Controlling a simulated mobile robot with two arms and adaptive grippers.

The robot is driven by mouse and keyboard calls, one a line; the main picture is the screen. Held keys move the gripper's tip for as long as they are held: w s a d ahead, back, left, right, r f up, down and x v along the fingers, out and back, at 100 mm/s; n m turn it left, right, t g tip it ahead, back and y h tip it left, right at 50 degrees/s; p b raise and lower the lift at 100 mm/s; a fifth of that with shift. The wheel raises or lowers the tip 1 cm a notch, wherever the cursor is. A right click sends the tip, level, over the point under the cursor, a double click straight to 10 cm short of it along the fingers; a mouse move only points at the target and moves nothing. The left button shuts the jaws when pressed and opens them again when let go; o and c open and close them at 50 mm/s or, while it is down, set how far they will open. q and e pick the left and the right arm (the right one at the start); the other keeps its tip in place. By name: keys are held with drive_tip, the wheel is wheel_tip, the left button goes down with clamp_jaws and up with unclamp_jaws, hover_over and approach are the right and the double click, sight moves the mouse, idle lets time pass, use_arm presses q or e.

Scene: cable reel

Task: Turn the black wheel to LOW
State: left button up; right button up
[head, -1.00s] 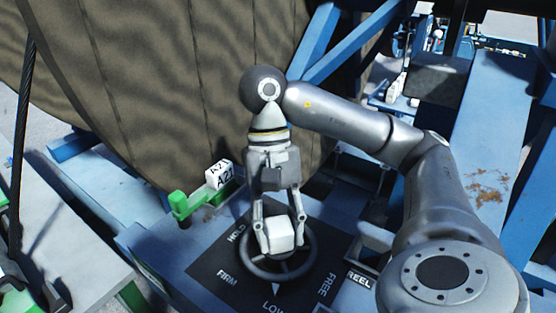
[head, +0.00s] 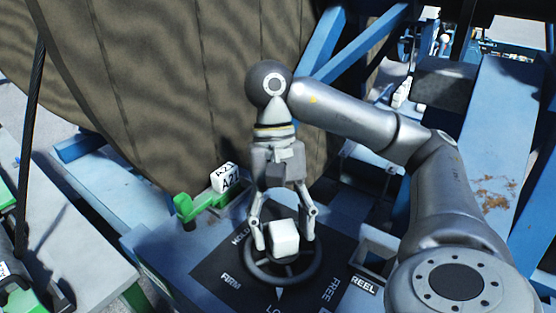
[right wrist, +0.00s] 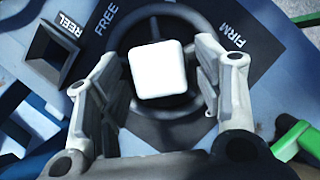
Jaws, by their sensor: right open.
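The black wheel (head: 283,287) lies on a dark panel marked HOLD, FIRM, LOW and FREE. A white block (head: 284,238) shows over its middle; how it is fixed there is hidden. A small white pointer (head: 280,294) at the wheel's near rim points at the LOW label (head: 274,309), which is cut by the picture edge. My right gripper (head: 284,240) is open, with one finger on each side of the block and small gaps. In the right wrist view, the white block (right wrist: 160,69) sits between the spread fingers, over the wheel (right wrist: 152,105). My left gripper is out of view.
A large brown reel (head: 170,90) stands behind the panel. A green lever (head: 190,208) with a white A27 tag (head: 225,178) is left of my right gripper. A square socket by the REEL label (head: 363,285) lies to the right. Blue frame beams surround the area.

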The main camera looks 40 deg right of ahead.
drive_tip(key=v, duration=1)
drive_tip(key=shift+r, duration=0.4)
drive_tip(key=shift+w+d, duration=0.15)
drive_tip(key=shift+w, duration=0.05)
drive_tip(key=shift+s, duration=0.1)
idle(0.7)
